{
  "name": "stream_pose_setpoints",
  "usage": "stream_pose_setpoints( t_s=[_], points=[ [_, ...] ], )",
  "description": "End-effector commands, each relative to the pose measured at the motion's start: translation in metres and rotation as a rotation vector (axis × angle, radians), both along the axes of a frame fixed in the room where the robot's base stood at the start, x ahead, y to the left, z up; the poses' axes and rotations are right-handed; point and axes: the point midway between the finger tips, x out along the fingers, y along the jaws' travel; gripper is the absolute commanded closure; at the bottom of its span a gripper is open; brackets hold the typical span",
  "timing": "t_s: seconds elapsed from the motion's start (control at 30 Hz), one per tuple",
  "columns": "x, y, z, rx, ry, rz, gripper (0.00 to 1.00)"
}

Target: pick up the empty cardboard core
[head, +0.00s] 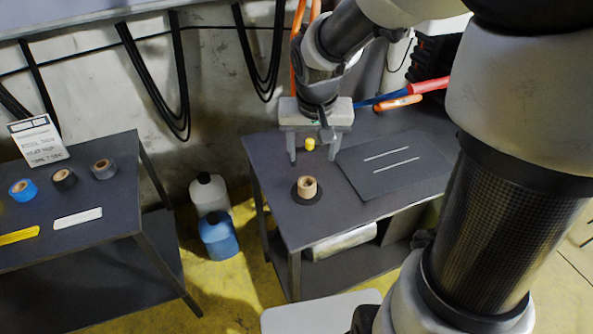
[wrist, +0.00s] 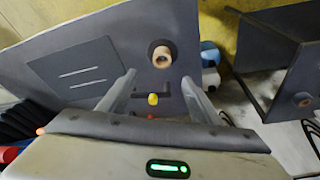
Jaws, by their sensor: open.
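A tan cardboard core (head: 307,187) stands upright on a round black disc (head: 307,197) on the dark right-hand table (head: 270,170). In the wrist view, the core (wrist: 161,57) shows its open end, just beyond and between my fingertips. My gripper (head: 314,156) is open and empty, pointing down over the back of this table, behind the core and apart from it. In the wrist view, my gripper's two fingers (wrist: 158,78) stand wide apart. A small yellow object (head: 310,143) lies between the fingers as seen from the head; it also shows in the wrist view (wrist: 153,99).
A dark flat panel (head: 393,163) with two pale lines lies right of the core. Jugs (head: 218,236) stand between the tables. The table's front left is clear.

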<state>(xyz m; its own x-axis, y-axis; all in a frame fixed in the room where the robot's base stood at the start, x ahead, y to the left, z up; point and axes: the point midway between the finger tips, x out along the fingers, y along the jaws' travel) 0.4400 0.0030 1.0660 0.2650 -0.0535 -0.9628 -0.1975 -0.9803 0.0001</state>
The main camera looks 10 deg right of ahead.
Motion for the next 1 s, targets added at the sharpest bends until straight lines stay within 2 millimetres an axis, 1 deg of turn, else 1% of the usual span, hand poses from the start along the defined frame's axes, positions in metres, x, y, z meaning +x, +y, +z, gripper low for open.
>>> stream_pose_setpoints(
  t_s=[0.03, 0.4, 0.53, 0.77, 1.0],
  points=[
    [0.001, -0.001, -0.009, 0.001, 0.006, -0.003, 0.42],
    [0.022, -0.004, -0.086, 0.001, 0.007, 0.002, 0.42],
    [0.028, -0.004, -0.104, 0.0, 0.005, 0.002, 0.42],
    [0.033, -0.005, -0.118, 0.001, 0.003, 0.003, 0.42],
    [0.046, -0.002, -0.151, 0.0, 0.005, 0.003, 0.42]
  ],
)
